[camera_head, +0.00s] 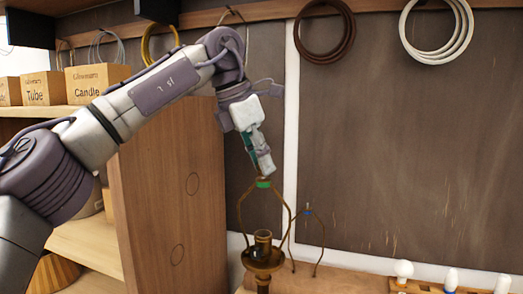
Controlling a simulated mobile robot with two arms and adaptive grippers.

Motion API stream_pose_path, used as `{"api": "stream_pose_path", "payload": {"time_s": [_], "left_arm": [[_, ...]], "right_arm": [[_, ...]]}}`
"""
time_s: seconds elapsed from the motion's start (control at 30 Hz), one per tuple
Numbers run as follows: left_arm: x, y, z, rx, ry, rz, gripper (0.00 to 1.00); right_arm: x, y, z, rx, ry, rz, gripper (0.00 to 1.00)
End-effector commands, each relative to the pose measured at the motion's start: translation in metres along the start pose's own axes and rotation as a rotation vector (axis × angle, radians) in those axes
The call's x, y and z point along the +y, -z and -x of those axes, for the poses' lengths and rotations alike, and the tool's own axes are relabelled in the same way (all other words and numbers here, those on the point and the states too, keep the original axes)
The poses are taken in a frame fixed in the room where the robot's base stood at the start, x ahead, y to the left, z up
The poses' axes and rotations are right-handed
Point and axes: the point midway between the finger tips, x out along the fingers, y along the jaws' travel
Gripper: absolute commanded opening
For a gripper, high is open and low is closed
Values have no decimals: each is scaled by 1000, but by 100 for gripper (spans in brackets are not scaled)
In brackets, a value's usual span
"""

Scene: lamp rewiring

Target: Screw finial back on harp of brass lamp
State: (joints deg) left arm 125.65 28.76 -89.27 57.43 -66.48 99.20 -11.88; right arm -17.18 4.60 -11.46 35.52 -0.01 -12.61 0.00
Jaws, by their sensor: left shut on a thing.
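The brass lamp (263,258) stands at the bottom centre, with its socket inside the upright harp (241,207). The harp has a green band (263,184) at its top. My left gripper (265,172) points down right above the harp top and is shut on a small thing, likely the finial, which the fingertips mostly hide. I cannot tell whether the finial touches the harp's top. My right gripper is not in view.
A second, thinner harp (321,237) with a blue mark stands just behind to the right. White bulbs (404,269) sit in a wooden rack at bottom right. A wooden cabinet side (170,200) and shelf with labelled boxes (95,80) are left. Cord coils (325,52) hang on the wall.

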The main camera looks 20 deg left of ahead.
Motion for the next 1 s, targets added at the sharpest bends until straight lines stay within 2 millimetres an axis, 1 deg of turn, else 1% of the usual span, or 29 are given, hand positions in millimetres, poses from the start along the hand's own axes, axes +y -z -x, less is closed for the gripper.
{"api": "stream_pose_path", "payload": {"time_s": [0.03,0.3,0.4,0.5,0.63,0.83,0.87,0.93,1.0], "left_arm": [[1,-4,9,3,32,-57,0],[2,-4,8,1,156,-356,0],[2,-3,6,1,191,-444,0],[2,-2,3,-1,211,-498,0],[2,0,0,-2,216,-517,0],[2,-1,0,-2,215,-516,0],[2,-1,1,-2,218,-521,0],[2,-3,4,-1,232,-552,0],[3,-4,7,-1,259,-608,0]], "right_arm": [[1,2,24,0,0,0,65],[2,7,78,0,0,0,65],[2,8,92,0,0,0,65],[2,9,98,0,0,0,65],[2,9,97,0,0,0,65],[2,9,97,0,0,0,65],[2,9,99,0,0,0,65],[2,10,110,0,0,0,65],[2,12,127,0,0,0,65]]}}
